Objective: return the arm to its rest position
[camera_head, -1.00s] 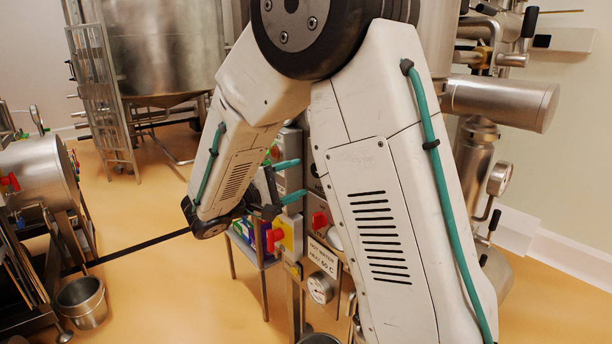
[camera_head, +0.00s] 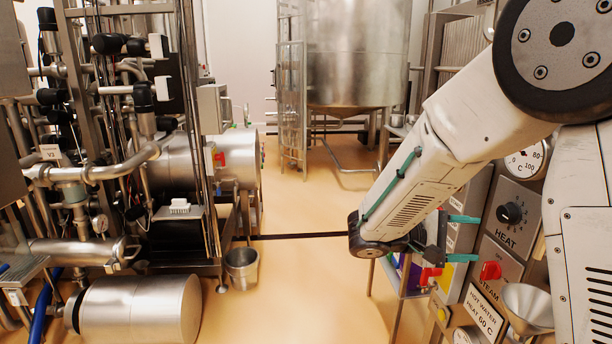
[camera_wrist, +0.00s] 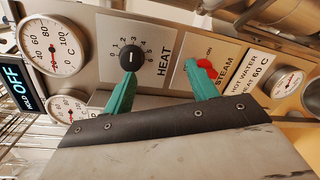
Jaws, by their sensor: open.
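My gripper (camera_head: 462,238) is at the end of my white arm on the right in the head view. Its two green fingers point right toward the control panel (camera_head: 500,245). In the wrist view the two fingers of my gripper (camera_wrist: 160,88) stand apart with nothing between them. The left finger overlaps the area just below the black HEAT knob (camera_wrist: 133,57). The right finger overlaps the red STEAM switch (camera_wrist: 207,68). I cannot tell whether either finger touches the panel. In the head view the HEAT knob (camera_head: 511,213) shows right of the fingers.
Gauges (camera_wrist: 54,46) and a display reading OFF (camera_wrist: 17,86) are beside the knob. A metal funnel (camera_head: 527,306) is at lower right. A steel bucket (camera_head: 241,266) stands on the floor. Pipework (camera_head: 85,175) fills the left. Floor in the middle is open.

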